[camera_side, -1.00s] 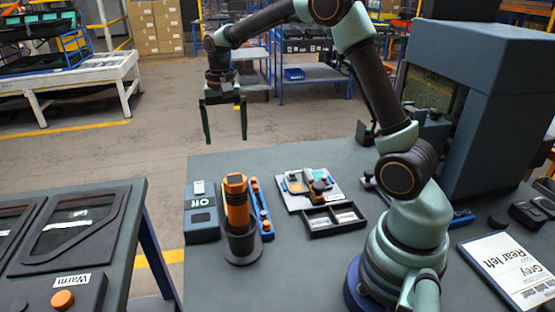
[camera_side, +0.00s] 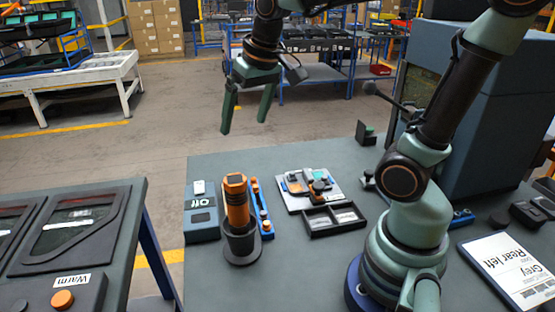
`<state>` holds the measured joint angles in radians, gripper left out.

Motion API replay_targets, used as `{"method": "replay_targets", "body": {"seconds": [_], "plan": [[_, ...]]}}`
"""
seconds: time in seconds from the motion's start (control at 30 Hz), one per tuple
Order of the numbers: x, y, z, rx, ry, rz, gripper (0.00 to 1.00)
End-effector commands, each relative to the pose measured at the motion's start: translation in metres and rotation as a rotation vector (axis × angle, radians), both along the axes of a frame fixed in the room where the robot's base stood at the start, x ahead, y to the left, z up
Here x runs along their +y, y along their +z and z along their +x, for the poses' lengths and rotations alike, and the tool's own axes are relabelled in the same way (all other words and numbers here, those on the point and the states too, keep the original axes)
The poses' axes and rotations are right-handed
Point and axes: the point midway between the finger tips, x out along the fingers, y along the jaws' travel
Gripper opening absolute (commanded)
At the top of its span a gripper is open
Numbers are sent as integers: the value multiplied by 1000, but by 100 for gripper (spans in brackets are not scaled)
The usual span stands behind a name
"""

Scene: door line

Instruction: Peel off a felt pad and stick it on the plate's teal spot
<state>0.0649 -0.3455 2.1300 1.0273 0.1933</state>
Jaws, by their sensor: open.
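A light plate (camera_side: 287,201) lies on the grey bench, with a teal spot (camera_side: 320,174) at its back right and an orange patch (camera_side: 293,186) at its left. A dark knob-like part stands near its middle and hides some of it. I cannot pick out the felt pads for certain at this size. My gripper (camera_side: 244,127) is open and empty, with its fingers pointing down. It is in the air, up and left of the plate in the picture, well clear of it.
A black two-part tray (camera_side: 335,232) sits in front of the plate. Left of it are an orange tool (camera_side: 236,195) in a dark holder, a blue strip (camera_side: 265,228) and a box (camera_side: 202,222). A tall cabinet (camera_side: 490,110) stands right. The bench's front middle is clear.

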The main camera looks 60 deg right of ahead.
Motion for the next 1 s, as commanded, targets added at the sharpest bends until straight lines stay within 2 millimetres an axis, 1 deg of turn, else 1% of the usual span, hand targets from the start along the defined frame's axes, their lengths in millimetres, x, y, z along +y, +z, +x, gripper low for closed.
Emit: {"method": "replay_targets", "body": {"seconds": [0.03,0.2,0.37,0.43,0.47,0.5,0.57,0.67,0.83,1.0], "plan": [[5,0,-12,-30,41,-12,100],[16,-10,-41,-107,159,-51,100],[21,-18,-56,-149,225,-76,100],[22,-20,-58,-157,236,-81,77],[22,-21,-58,-157,237,-81,72],[22,-21,-57,-153,234,-80,72],[20,-20,-53,-140,219,-73,72],[16,-17,-41,-102,167,-55,72],[4,-16,-7,-15,37,-10,72],[-11,-26,30,69,-101,29,72]]}}
